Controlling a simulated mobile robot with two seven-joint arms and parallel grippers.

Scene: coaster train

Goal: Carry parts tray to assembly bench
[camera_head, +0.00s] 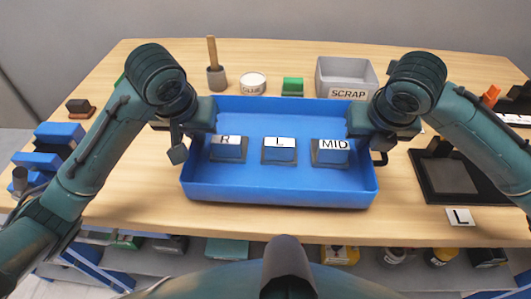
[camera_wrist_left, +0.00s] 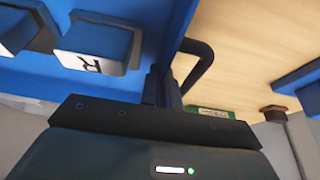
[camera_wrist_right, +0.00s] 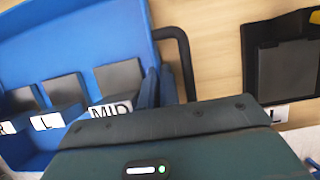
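The blue parts tray (camera_head: 280,193) is level at the middle of the wooden bench. In it stand three blue blocks on dark bases, labelled R (camera_head: 228,150), L (camera_head: 279,152) and MID (camera_head: 331,153). My left gripper (camera_wrist_left: 161,88) is at the tray's left end, its fingers close together at the end wall beside a black handle (camera_wrist_left: 205,62). My right gripper (camera_wrist_right: 157,88) is likewise at the right end wall beside the other handle (camera_wrist_right: 183,60). Both look shut on the tray's walls; the fingertips are partly hidden. I cannot tell whether the tray touches the bench.
Behind the tray stand a pot with a stick (camera_head: 216,78), a glue tub (camera_head: 253,84), a green block (camera_head: 292,87) and the grey SCRAP bin (camera_head: 346,78). A dark fixture (camera_head: 450,176) and an L card (camera_head: 461,217) lie at right. Blue racks (camera_head: 38,160) stand at left.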

